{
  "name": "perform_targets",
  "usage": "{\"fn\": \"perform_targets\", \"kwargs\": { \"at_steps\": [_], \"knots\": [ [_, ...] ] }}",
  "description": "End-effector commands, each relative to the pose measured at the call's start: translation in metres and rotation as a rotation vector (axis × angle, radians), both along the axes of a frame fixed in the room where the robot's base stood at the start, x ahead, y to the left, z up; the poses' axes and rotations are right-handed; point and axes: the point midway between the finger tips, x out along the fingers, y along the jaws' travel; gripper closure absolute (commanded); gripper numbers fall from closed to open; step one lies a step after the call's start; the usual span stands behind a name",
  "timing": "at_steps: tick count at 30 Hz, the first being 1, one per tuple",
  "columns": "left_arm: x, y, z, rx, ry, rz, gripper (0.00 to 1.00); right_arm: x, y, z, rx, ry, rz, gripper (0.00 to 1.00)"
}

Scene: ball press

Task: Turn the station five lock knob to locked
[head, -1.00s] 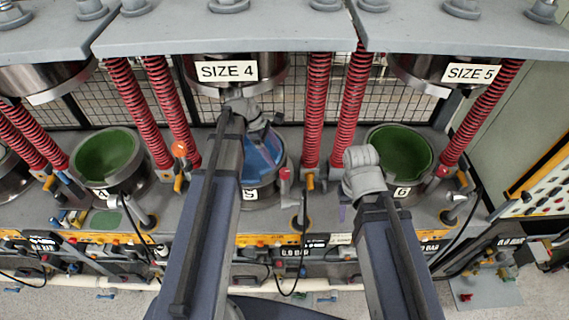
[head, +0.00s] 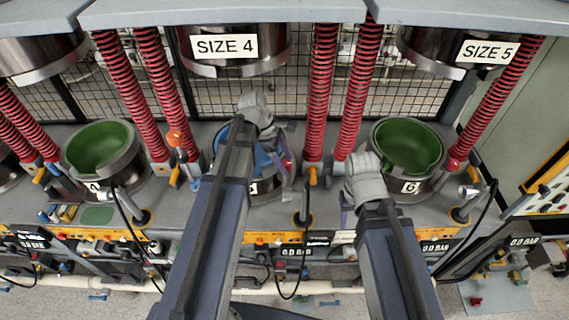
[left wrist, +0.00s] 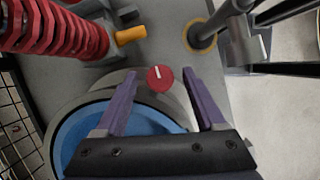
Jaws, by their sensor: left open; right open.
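The station five lock knob (left wrist: 160,78) is a small red disc with a white mark, on the side of the metal pot with the blue lining (left wrist: 88,135). In the left wrist view the mark points nearly straight up. My left gripper (left wrist: 160,72) is open, its purple fingers on either side of the knob with gaps showing. In the head view my left gripper (head: 283,165) is at the right side of the blue-lined pot (head: 262,162), and my arm hides much of the pot. My right gripper (head: 349,212) is open and empty, left of the pot marked 6.
Pots with green linings (head: 409,146) (head: 97,147) stand at both sides. Red spring-wrapped columns (head: 322,95) rise behind. An orange lever (left wrist: 130,35) sits close to the knob, and a grey post (left wrist: 203,35) stands at upper right. The press head marked SIZE 4 (head: 224,47) hangs above.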

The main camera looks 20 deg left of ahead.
Motion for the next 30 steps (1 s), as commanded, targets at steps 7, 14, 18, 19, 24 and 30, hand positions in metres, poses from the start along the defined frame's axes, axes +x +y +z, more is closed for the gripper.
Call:
{"fn": "perform_targets", "kwargs": {
  "at_steps": [7,14,18,19,24,30],
  "knots": [
    [0.0,-0.0001,0.0009,0.0,0.0,0.0,0.38,0.0,0.0,0.0009,0.0,0.0,0.0,0.5],
    [0.0001,0.0,0.0009,0.0,0.0,0.0,0.63,0.0,0.0,0.0009,0.0,0.0,0.0,0.5],
    [0.0,0.0,0.0009,0.0,0.0,0.0,0.79,0.0,0.0,0.0008,0.0,0.0,0.0,0.5],
    [0.0,0.0,0.0009,0.0,0.0,0.0,0.82,0.0,0.0,0.0008,0.0,0.0,0.0,0.5],
    [0.0,0.0,0.0009,0.0,0.0,0.0,1.0,0.0,0.0,0.0008,0.0,0.0,0.0,0.5],
    [0.0001,0.0001,0.0008,0.0,0.001,-0.001,1.0,0.0,0.0,0.0008,0.0,0.0,0.0,0.5]
  ]
}}
